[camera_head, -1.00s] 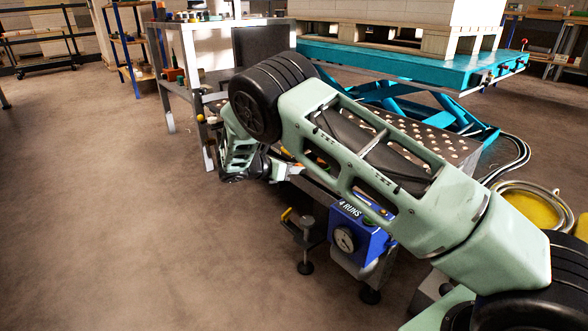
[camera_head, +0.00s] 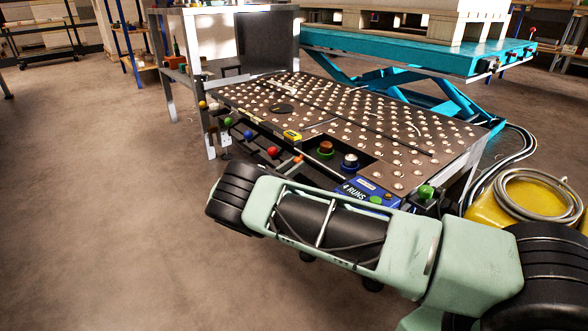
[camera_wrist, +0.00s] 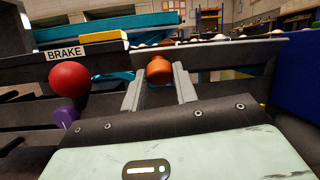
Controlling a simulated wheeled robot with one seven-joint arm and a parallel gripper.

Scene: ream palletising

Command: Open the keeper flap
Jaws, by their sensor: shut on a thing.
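In the wrist view, an orange knob (camera_wrist: 159,66) sits between the two grey fingers of my gripper (camera_wrist: 159,75), which is shut on it. The knob is at the dark front rail of the ball-topped table (camera_head: 345,105). An orange handle also shows at this edge in the head view (camera_head: 298,158), right of a red ball knob (camera_head: 272,151). My gripper is hidden behind my arm in the head view. I cannot make out the keeper flap itself, or whether it is open or shut.
A red ball (camera_wrist: 70,78) under a BRAKE label (camera_wrist: 64,54) and a purple knob (camera_wrist: 65,112) stand left of my fingers. A blue "4 RUHS" box (camera_head: 366,194) is at the table front. A teal lift table (camera_head: 420,50) stands behind. Floor at left is clear.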

